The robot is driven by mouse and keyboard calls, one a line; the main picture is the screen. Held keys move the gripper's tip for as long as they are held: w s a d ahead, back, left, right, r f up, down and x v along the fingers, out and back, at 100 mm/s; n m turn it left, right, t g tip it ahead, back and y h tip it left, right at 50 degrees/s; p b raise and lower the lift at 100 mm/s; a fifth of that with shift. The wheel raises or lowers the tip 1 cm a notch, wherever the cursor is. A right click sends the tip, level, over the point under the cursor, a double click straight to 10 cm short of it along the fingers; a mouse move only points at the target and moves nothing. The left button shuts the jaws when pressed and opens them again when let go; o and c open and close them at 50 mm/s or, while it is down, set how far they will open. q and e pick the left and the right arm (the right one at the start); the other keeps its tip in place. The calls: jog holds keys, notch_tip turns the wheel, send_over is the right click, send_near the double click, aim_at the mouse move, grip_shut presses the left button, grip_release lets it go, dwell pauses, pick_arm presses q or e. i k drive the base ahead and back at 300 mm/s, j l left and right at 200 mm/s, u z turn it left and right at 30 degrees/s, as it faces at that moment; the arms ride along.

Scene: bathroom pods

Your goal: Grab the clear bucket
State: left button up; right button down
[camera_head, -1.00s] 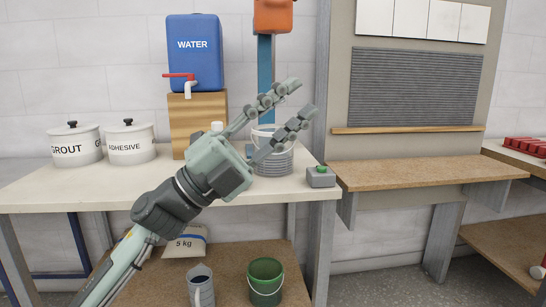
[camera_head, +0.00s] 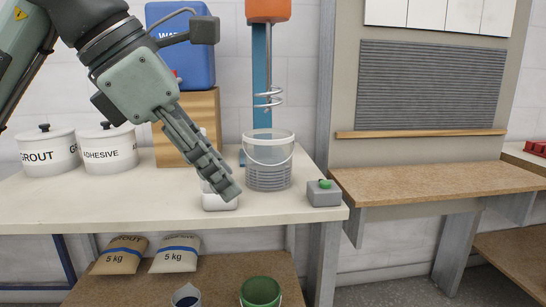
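The clear bucket (camera_head: 277,155) stands upright on the white workbench, right of centre in the head view. It is see-through with a ribbed, greyish lower part and a thin handle. My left gripper (camera_head: 229,191) comes in from the upper left, its fingers pointing down and right. The fingertips appear just left of the bucket, with a gap between them and it in the picture. The fingers are seen edge-on and overlap, so their opening is unclear. Nothing is visibly held. My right gripper is out of view.
A metal spiral mixer (camera_head: 268,97) hangs above the bucket under an orange head. A grey box with a green button (camera_head: 324,193) stands right of it. A white object (camera_head: 221,204) sits partly behind my fingertips. Pots, a wooden block and a blue water tank stand left and behind.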

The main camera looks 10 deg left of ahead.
aim_at(268, 152)
jog(key=i, duration=1.05)
